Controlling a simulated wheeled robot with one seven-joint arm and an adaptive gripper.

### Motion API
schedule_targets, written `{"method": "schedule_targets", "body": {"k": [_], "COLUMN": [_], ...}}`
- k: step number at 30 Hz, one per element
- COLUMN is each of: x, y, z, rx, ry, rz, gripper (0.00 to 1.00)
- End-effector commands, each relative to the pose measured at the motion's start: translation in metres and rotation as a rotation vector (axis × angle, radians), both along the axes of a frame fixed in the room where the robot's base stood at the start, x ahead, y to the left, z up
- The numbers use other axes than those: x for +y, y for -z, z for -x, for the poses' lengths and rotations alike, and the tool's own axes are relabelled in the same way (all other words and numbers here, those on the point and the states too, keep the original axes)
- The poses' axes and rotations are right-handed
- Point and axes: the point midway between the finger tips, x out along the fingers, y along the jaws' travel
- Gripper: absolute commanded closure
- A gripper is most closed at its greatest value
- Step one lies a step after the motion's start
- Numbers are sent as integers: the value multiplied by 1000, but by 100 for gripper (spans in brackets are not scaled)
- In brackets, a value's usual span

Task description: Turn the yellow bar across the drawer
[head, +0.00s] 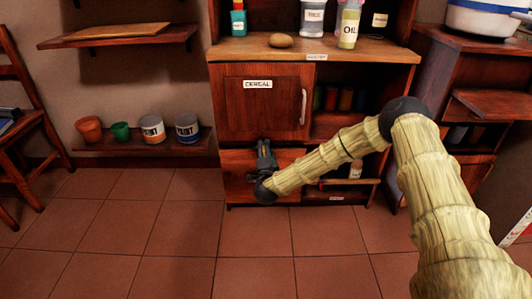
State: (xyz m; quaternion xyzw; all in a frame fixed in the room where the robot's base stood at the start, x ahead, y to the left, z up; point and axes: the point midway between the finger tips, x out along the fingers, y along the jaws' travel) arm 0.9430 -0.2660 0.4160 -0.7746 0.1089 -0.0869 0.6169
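The drawer (236,167) is a dark wood front low in the cabinet, below the door labelled CEREAL. My gripper (263,146) is dark and stands in front of the drawer's upper middle, with its fingers pointing up and away from me. I see no yellow bar; my gripper and wrist cover part of the drawer front, so it may be hidden there. The fingers are too small and dark to tell whether they are open or shut, or whether they touch anything.
The cereal door (254,106) has a pale upright handle (303,106). The counter (262,52) above holds a brown round item (281,40) and an oil bottle (349,25). A low shelf (138,141) with pots and cans is at left. The tiled floor in front is clear.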

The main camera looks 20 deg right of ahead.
Motion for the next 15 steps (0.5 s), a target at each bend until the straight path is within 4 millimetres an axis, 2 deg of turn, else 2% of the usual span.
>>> {"method": "schedule_targets", "body": {"k": [6,15], "x": [-1,0], "y": [3,3], "z": [0,0], "rx": [-35,-62], "ry": [5,5], "rz": [-128,-218], "gripper": [60,60]}}
